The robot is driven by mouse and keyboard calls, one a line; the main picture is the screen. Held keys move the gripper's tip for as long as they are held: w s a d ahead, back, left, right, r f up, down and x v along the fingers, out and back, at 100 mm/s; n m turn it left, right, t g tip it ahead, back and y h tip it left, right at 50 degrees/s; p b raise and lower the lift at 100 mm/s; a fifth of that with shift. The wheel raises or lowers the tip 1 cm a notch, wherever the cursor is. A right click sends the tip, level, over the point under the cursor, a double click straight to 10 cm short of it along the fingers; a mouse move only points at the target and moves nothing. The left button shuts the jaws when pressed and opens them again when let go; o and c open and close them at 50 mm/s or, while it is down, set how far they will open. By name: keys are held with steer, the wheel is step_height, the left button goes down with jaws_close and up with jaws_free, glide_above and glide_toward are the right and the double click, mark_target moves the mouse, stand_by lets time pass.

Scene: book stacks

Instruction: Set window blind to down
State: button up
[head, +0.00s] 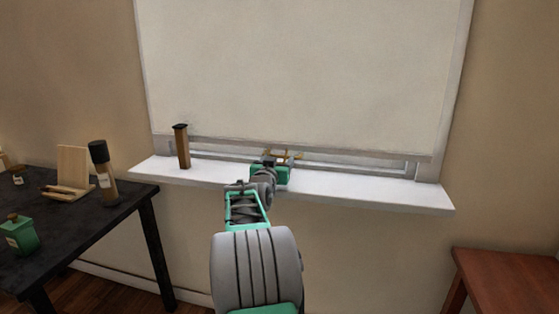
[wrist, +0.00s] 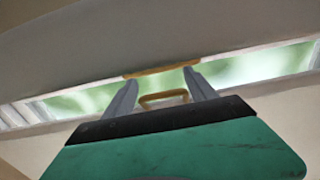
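The window blind (head: 300,70) is a cream panel covering most of the window in the head view. Its lower edge hangs a little above the white sill, leaving a narrow strip of window uncovered. In the wrist view the blind (wrist: 150,35) fills the top, with a yellow-brown strip on its lower edge and a small loop-shaped handle (wrist: 163,97) below. My gripper (wrist: 160,78) has its two grey fingers spread apart, one on each side of the handle. In the head view my gripper (head: 277,162) is at the blind's lower edge, just above the sill; its fingers are mostly hidden.
The white sill (head: 370,191) juts out below the window. A reddish-brown table (head: 510,275) is at right.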

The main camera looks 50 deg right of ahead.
steer(key=v, duration=0.7)
steer(key=shift+s+a, duration=0.15)
